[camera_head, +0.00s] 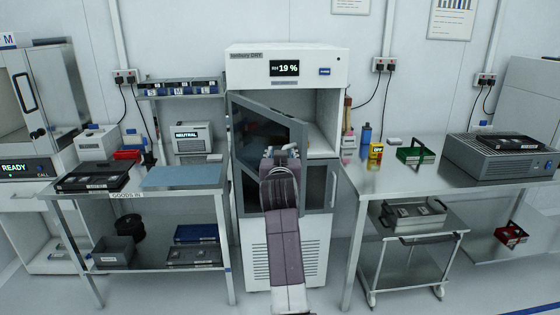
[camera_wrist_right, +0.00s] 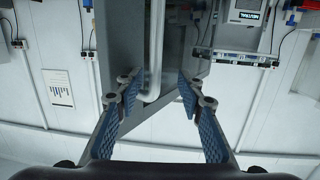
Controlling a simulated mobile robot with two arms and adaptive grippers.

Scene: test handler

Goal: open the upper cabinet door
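The dry cabinet (camera_head: 240,70) stands at the centre with a "19 %" display. Its upper door (camera_head: 298,130), a grey frame with dark glass, is swung partly outward from the left side, and the bright interior (camera_head: 322,135) shows at its right. My right gripper (camera_head: 281,150) is in front of the door's lower part and hides some of it. In the right wrist view, my right gripper (camera_wrist_right: 160,88) is open, with its fingers apart on either side of the grey bar handle (camera_wrist_right: 156,50); I cannot tell whether they touch it. My left gripper is not in view.
The lower cabinet door (camera_head: 318,190) with its upright handle (camera_head: 333,188) looks closed. A goods-in table (camera_head: 140,195) stands to the left and a workbench (camera_head: 385,178) to the right. A trolley (camera_head: 410,250) is under the workbench.

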